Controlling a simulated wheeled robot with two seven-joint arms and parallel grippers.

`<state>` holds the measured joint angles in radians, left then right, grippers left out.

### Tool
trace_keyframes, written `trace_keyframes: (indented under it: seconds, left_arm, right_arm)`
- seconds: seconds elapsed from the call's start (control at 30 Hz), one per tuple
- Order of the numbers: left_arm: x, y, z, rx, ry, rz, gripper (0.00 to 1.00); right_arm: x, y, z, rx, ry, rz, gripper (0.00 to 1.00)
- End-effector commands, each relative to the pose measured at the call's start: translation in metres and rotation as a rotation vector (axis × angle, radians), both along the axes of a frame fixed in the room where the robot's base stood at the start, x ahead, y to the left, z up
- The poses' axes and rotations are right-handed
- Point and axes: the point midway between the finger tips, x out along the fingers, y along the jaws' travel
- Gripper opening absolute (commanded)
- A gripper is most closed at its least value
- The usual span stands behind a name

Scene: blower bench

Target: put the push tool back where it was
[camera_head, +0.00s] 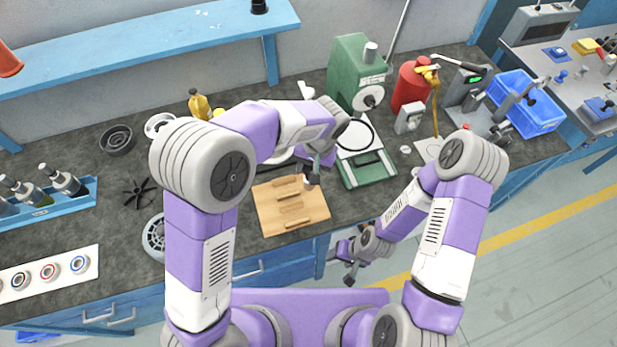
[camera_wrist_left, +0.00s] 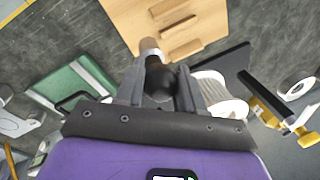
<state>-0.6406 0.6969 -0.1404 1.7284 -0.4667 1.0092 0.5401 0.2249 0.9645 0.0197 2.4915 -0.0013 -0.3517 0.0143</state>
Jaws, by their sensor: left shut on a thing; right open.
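The push tool (camera_wrist_left: 150,46) has a dark rounded handle and a brownish end. My left gripper (camera_wrist_left: 155,88) is shut on its handle in the left wrist view. In the head view my left gripper (camera_head: 312,180) is above the right back part of a wooden board (camera_head: 275,218); the tool is mostly hidden there. The board also shows in the left wrist view (camera_wrist_left: 205,22), with shallow recesses and small wooden bars. I cannot tell whether the tool touches it. My right gripper (camera_head: 350,268) is open and low, in front of the bench edge.
A green press (camera_head: 350,70) with a green-edged plate (camera_head: 368,170) stands right of the board. Further right are a red cylinder (camera_head: 408,88) and a blue crate (camera_head: 530,112). At left are a spoked black part (camera_head: 138,192) and a blue bottle rack (camera_head: 45,208).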

Motion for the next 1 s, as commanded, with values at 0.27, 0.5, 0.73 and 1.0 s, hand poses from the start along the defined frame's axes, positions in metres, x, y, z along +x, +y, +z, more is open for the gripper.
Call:
trace_keyframes:
  seconds: [0.27, 0.5, 0.73, 1.0]
  left_arm:
    - [0.0, 0.001, -0.044, 0.001, 0.003, 0.002, 0.05]
    - [0.0, 0.0, -0.047, -0.001, 0.0, 0.001, 0.05]
    - [0.0, 0.001, -0.052, -0.001, 0.0, 0.001, 0.05]
    - [0.0, 0.001, -0.05, -0.001, 0.001, 0.001, 0.63]
  right_arm:
    - [0.001, 0.0, -0.009, 0.0, -0.001, 0.0, 0.58]
    - [0.001, 0.0, -0.009, 0.0, -0.001, 0.0, 0.58]
    - [0.001, 0.0, -0.013, 0.0, -0.001, 0.0, 0.58]
    - [0.001, 0.0, -0.012, 0.0, -0.001, 0.0, 0.58]
